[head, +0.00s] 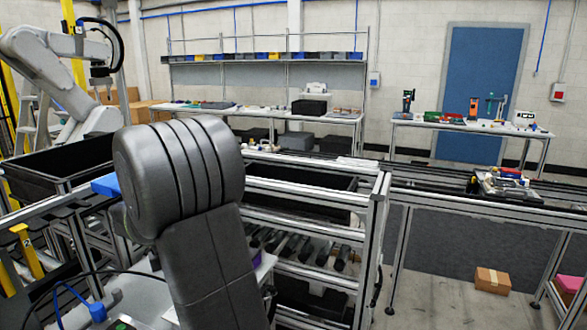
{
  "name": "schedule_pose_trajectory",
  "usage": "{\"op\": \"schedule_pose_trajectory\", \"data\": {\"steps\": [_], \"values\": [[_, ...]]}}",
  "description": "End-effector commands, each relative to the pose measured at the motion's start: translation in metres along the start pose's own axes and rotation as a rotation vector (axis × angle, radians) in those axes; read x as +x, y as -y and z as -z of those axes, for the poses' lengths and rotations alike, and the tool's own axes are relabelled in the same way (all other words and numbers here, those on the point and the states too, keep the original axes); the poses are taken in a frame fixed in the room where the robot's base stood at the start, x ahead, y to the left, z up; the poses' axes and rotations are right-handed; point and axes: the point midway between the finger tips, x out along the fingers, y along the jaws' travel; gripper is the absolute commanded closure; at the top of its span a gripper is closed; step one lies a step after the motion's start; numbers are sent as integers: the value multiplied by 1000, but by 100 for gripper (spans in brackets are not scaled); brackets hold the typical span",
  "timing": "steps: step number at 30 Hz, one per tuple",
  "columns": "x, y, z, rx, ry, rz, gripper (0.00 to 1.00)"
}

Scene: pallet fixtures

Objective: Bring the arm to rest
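My own arm, dark grey and padded, rises from the bottom of the head view and fills the left middle. Its upper part is bent over at a rounded joint. My gripper is not visible in this view, so I cannot see its fingers or whether it holds anything.
A metal-framed rack (314,232) stands right behind my arm. A conveyor (440,190) runs to the right with a fixture (503,184) on it. A cardboard box (492,280) lies on the floor. A white robot arm (50,65) stands at the left. Workbenches (470,127) line the back.

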Motion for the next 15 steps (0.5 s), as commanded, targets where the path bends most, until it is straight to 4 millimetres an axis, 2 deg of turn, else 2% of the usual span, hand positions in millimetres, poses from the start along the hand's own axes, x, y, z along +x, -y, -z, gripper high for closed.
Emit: {"op": "schedule_pose_trajectory", "data": {"steps": [12, 14, 15], "values": [[-85, 0, 0, 0, -1, -4, 63], [-97, 0, 0, 0, -1, -4, 63], [-95, 0, 0, 0, 0, 1, 63]]}}
